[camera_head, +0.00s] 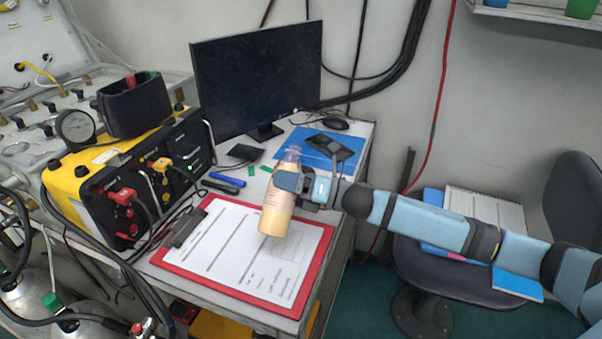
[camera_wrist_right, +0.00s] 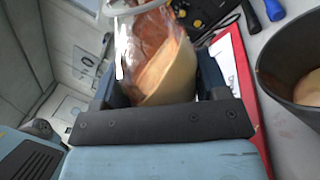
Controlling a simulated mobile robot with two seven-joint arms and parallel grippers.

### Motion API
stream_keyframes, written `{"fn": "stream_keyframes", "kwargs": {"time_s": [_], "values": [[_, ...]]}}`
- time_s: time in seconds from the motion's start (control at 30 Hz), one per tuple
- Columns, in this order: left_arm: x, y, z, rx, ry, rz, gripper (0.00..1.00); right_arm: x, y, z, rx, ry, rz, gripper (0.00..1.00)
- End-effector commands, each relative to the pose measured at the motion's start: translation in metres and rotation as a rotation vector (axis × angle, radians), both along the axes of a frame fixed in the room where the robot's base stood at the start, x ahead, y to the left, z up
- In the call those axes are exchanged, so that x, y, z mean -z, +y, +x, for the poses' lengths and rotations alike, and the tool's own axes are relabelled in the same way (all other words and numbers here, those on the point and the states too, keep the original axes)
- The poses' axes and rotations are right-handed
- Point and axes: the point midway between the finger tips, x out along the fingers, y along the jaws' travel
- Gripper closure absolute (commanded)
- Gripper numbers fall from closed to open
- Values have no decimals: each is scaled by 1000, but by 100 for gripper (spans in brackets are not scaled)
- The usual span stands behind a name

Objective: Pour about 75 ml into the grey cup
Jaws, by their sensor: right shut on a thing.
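My right gripper (camera_head: 288,183) is shut on a clear bottle (camera_head: 278,205) with orange-yellow contents. It holds the bottle tilted above the clipboard on the desk. In the right wrist view the bottle (camera_wrist_right: 168,70) sits between the fingers (camera_wrist_right: 165,95), with a pale ring near its top end. A dark grey cup (camera_wrist_right: 285,85) stands close by at the right edge of that view, with something beige inside. I cannot clearly make out the cup in the head view. No stream of liquid is visible. My left gripper is not in view.
A red clipboard (camera_head: 313,262) with a white sheet covers the desk front. A yellow and black panel box (camera_head: 80,185) stands at left, a monitor (camera_head: 258,75) behind. A blue folder (camera_head: 303,137) and a mouse (camera_head: 334,124) lie at the back. A chair (camera_head: 430,290) stands at right.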

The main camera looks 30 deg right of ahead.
Motion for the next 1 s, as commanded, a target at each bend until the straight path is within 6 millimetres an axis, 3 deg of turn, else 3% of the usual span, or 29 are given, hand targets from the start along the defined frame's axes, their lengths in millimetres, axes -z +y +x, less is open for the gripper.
{"fn": "stream_keyframes", "kwargs": {"time_s": [0.67, 1.0], "values": [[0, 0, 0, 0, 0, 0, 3, -4, -1, 1, 0, -25, -24, 74], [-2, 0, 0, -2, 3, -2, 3, -17, 3, -3, 0, -259, -289, 74]]}}
